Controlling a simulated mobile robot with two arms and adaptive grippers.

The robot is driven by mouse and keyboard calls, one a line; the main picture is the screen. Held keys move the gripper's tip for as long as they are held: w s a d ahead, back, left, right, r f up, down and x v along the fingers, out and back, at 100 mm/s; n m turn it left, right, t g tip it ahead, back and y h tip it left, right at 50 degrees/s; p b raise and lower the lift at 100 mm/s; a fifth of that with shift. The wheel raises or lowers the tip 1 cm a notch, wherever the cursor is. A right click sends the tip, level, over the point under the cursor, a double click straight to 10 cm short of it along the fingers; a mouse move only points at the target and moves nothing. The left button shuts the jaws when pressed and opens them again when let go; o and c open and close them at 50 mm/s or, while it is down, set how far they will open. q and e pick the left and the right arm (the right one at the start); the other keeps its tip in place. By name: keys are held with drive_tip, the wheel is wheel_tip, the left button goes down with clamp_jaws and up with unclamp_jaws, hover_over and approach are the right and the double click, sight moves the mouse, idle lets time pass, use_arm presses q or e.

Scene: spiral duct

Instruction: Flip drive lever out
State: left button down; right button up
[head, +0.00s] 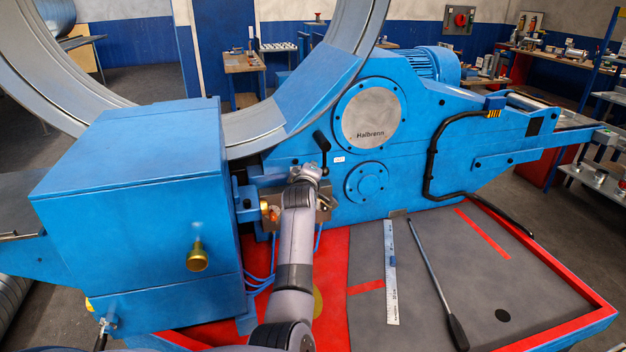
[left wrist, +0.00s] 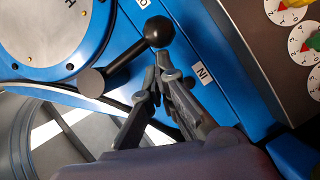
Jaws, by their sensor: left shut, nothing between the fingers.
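The drive lever (head: 322,143) is a short black rod with a ball knob on the blue machine. In the left wrist view the lever's ball knob (left wrist: 158,31) is at top centre, and its rod runs down-left to a grey hub (left wrist: 90,82). My left gripper (head: 306,170) is at the machine face, just below the lever. In the left wrist view the left gripper's fingertips (left wrist: 163,62) are together and empty, close under the knob; I cannot tell if they touch it. A label "IN" (left wrist: 203,74) is right of the fingers.
A big blue housing (head: 130,195) with a brass knob (head: 197,256) stands left of my arm. A large metal ring (head: 255,125) rises behind. A ruler (head: 390,270) and a black-handled rod (head: 437,280) lie on the grey mat. Dials (left wrist: 305,43) are at right in the wrist view.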

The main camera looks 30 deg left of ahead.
sight(327, 169)
use_arm(q)
drive_tip(key=w+n+b, duration=0.1)
drive_tip(key=b, duration=0.1)
drive_tip(key=d+f+n+t+b, duration=0.1)
drive_tip(key=n, duration=0.1)
drive_tip(key=w+n+t+b, duration=0.1)
drive_tip(key=b, duration=0.1)
drive_tip(key=shift+w+d+f+b, duration=0.35)
drive_tip(key=shift+d+f, duration=0.05)
drive_tip(key=shift+w+d+r+n+t+y+b, duration=0.15)
drive_tip(key=shift+w+d+n+t+y+b, duration=0.25)
drive_tip(key=shift+n+b, duration=0.5)
drive_tip(key=shift+w+n, duration=0.1)
drive_tip(key=shift+n, duration=0.2)
drive_tip(key=shift+d+r, duration=0.1)
use_arm(e)
wheel_tip(327, 169, down, 9)
drive_tip(key=shift+w, duration=0.3)
use_arm(q)
drive_tip(key=shift+b, duration=0.3)
use_arm(e)
drive_tip(key=shift+d, duration=0.15)
